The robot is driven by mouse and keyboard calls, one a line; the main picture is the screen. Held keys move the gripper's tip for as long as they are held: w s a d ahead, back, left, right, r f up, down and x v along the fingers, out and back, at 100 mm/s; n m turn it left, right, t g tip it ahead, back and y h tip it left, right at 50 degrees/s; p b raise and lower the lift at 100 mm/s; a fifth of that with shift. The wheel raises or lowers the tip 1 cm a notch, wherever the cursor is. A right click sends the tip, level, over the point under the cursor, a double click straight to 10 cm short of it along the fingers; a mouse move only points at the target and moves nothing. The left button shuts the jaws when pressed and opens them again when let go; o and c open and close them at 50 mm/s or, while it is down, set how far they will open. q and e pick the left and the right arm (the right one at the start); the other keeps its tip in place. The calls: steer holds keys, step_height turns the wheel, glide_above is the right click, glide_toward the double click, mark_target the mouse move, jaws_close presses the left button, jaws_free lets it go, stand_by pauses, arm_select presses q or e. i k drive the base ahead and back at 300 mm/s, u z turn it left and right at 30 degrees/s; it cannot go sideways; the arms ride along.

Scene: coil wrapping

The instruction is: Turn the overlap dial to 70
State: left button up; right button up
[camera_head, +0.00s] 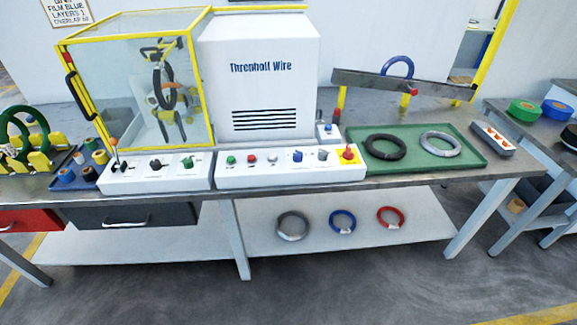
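Two control panels run along the front of the bench. The left panel (128,182) carries a lever (114,150), a black knob (155,164) and a green knob (188,161). Neither gripper is in view.
A clear yellow-framed enclosure (100,75) and a white machine housing (262,75) stand behind the panels. A green tray (474,155) with black and grey coils lies right. Spools (66,176) stand left. A wall sign (70,12) mentions film, layers and overlap; its number is unclear.

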mark_target(322, 155)
steer(key=z, duration=0.45)
steer(key=k, duration=0.5)
steer(key=u, duration=0.25)
steer(key=i, duration=1.35)
steer(key=z, duration=0.9)
